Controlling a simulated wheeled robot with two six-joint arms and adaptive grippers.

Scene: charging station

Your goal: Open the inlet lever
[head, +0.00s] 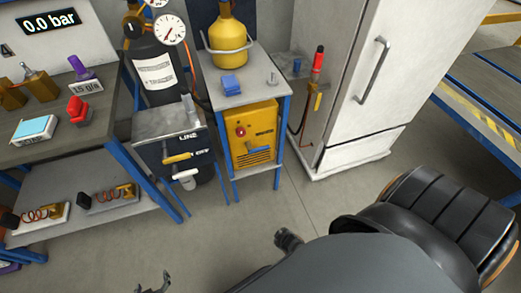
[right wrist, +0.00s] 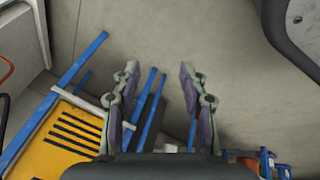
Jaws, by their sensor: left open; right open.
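No label marks an inlet lever, so I cannot tell which lever it is. In the head view a yellow lever (head: 177,157) and a white lever (head: 185,176) are on the front of the dark LINE box (head: 158,152). A blue lever (head: 259,149) is on the yellow machine (head: 252,129). A yellow handle (head: 318,100) is on the red-topped pipe by the white cabinet. My left gripper (head: 154,284) is at the bottom edge, partly cut off, open and apart from these. In the right wrist view my right gripper (right wrist: 160,72) is open and empty above the floor.
A workbench (head: 88,147) with several parts stands at left. A gas cylinder (head: 153,72) with gauges is behind the LINE box. The white cabinet (head: 352,80) stands right of the yellow machine, which also shows in the right wrist view (right wrist: 55,145). The floor in front is clear.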

